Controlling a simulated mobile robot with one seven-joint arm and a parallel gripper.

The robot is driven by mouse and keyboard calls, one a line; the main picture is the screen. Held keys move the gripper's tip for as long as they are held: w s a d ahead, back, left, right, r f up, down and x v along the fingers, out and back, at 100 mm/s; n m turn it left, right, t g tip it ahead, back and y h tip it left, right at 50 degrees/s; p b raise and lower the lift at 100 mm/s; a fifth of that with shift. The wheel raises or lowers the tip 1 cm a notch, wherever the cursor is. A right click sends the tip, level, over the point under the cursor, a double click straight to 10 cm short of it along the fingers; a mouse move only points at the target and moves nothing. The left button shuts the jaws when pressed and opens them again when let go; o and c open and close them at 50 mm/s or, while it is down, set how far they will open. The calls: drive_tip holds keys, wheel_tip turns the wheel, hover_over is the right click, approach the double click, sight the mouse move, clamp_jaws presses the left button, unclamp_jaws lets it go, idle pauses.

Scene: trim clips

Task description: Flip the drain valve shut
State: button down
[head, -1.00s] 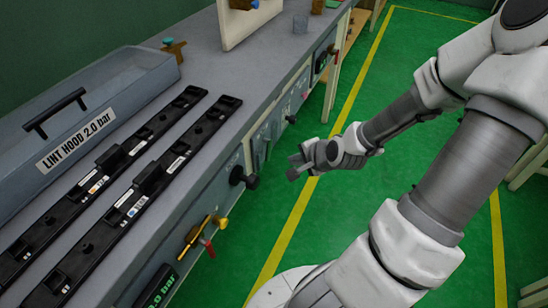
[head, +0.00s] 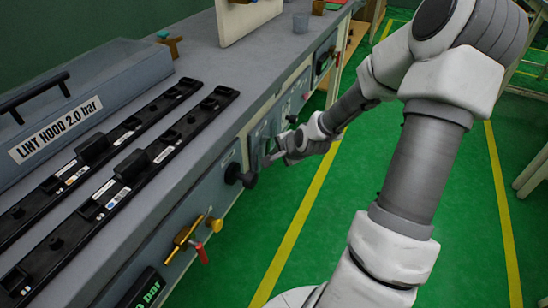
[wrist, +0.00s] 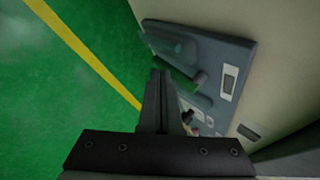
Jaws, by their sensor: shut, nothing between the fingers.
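My gripper (head: 272,158) is close to the front panel of the bench, just right of a black knob (head: 241,176). In the wrist view its fingers (wrist: 160,75) are together and empty. Just beyond them is a blue-grey panel (wrist: 232,55) with a grey lever-like handle (wrist: 196,84), apart or touching I cannot tell. A brass valve with a yellow handle (head: 181,236) and a red lever (head: 201,253) is lower on the front panel in the head view. No readable label shows which one is the drain valve.
A digital display (head: 140,293) is at lower left. Green floor (head: 300,215) with yellow lines lies open right of the bench.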

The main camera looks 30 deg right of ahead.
drive_tip(key=shift+w, duration=0.15)
drive_tip(key=w+p, duration=0.1)
drive_tip(key=p, duration=0.2)
drive_tip(key=shift+f, duration=0.35)
idle(0.4)
drive_tip(key=shift+w, duration=0.1)
